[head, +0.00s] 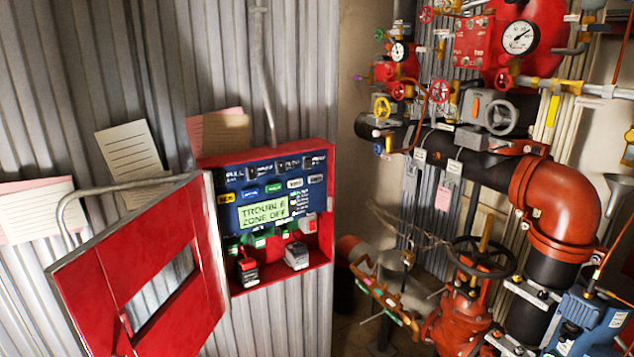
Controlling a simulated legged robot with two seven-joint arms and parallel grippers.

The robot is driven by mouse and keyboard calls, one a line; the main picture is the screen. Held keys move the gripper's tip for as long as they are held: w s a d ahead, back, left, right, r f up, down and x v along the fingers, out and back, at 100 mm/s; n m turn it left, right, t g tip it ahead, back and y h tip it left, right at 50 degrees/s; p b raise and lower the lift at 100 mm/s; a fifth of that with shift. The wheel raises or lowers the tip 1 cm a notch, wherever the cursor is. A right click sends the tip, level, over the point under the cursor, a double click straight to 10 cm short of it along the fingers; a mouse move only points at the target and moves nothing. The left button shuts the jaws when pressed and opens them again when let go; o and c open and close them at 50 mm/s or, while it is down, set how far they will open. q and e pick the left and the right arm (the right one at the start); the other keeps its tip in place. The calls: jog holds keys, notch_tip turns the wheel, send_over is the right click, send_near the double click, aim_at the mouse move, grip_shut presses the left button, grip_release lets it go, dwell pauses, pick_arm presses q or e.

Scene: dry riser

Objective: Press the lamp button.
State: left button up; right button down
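A red control box (326,158) is mounted on the corrugated wall, with its red door (80,290) swung open to the left. Inside is a blue panel (232,212) with a lit green display (263,214) reading "TROUBLE ZONE OFF". Above the display is a row of coloured buttons, including a yellow one (225,198), a green one (273,187) and a white one (295,183). A red-and-white switch (309,225) sits to the right. Small labels are unreadable, so I cannot tell which is the lamp button. Neither gripper is in view.
Paper notes (130,155) hang on the wall. At the right are red pipes (565,200), valves, a dark handwheel (480,257) and gauges (519,37). Space before the panel looks clear.

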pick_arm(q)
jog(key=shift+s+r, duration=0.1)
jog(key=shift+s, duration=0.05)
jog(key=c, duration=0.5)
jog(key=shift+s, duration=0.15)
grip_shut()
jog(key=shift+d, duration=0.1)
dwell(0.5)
